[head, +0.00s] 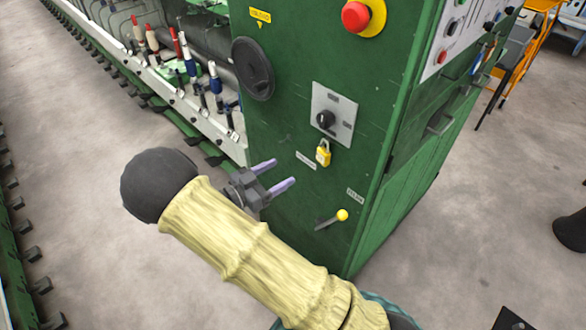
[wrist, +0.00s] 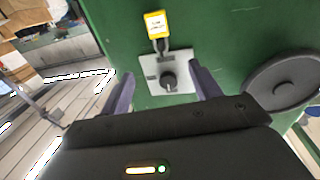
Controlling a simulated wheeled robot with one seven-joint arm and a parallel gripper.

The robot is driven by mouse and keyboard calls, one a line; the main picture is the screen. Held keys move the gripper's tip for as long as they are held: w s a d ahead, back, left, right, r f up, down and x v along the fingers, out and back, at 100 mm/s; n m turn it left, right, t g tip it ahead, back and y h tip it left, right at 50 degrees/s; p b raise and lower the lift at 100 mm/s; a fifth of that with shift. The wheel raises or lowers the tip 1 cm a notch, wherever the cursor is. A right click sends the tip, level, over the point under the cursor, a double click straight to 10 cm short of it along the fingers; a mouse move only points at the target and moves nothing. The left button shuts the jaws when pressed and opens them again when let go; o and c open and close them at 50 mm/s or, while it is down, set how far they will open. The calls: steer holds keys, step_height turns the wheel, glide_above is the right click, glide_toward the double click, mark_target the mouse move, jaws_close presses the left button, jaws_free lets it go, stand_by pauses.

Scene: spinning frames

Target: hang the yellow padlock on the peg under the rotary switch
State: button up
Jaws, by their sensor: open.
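The yellow padlock (head: 323,157) hangs upright on the green cabinet face, just below the plate of the rotary switch (head: 326,119). Its shackle is at the place of the peg; the peg itself is too small to make out. In the wrist view, which is turned over, the padlock (wrist: 155,23) is above the black switch knob (wrist: 168,81), with its shackle towards the plate. My gripper (head: 284,172) is open and empty, to the left of the padlock and apart from it. It also shows in the wrist view (wrist: 161,68), its fingers either side of the switch plate.
A lever with a yellow knob (head: 342,215) sticks out low on the cabinet. A red emergency button (head: 355,16) and a round black cover (head: 253,68) are higher up. The spinning frame with bobbins (head: 190,70) runs to the left. The grey floor (head: 75,150) there is clear.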

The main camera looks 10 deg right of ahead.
steer(key=v, duration=0.3)
steer(key=shift+s+a, duration=0.1)
steer(key=shift+a, duration=0.05)
stand_by(0.3)
steer(key=w+d+r+n+t+y, duration=0.15)
steer(key=w+d+n+y, duration=0.3)
steer(key=w+y, duration=0.45)
steer(key=s+d+r+n+g+y, duration=0.1)
steer(key=s+d+n+g+y, duration=0.2)
steer(key=s, duration=0.8)
steer(key=s+d+r+n+g+y, duration=0.1)
steer(key=s+d+n+g+y, duration=0.2)
steer(key=s, duration=0.9)
steer(key=d+n+g, duration=0.1)
steer(key=d, duration=0.2)
steer(key=shift+d+n+y, duration=0.35)
steer(key=shift+d+y, duration=0.05)
steer(key=shift+r, duration=0.15)
